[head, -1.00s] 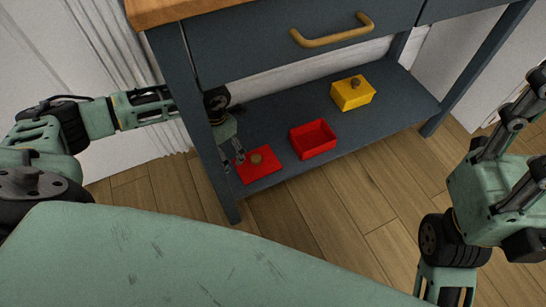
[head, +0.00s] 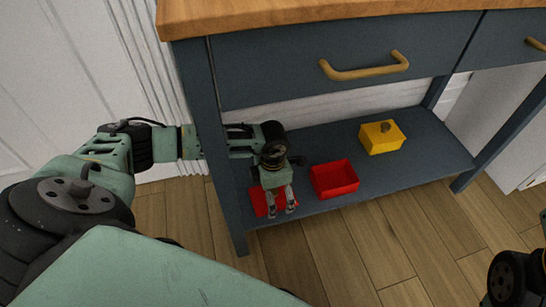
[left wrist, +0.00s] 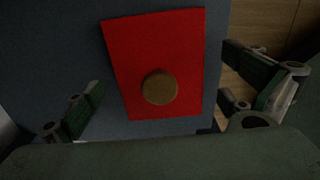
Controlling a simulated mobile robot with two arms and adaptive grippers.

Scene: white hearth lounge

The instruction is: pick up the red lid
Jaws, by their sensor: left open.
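The red lid (left wrist: 134,62) lies flat on the dark lower shelf, a square plate with a round brown knob (left wrist: 160,87) in its middle. In the head view the lid (head: 259,203) is mostly hidden behind my left gripper (head: 281,210). My left gripper is open and empty over the lid. In the left wrist view its two fingers (left wrist: 170,112) stand on either side of the lid, with the knob between them. An open red box (head: 334,179) sits on the shelf to the right of the lid. My right gripper is out of view.
A yellow box with a brown knob (head: 381,138) stands farther back on the shelf (head: 420,157). The cabinet's front left leg (head: 212,150) is close beside my left arm. A drawer with a brass handle (head: 366,68) hangs above. Wooden floor (head: 340,250) lies in front.

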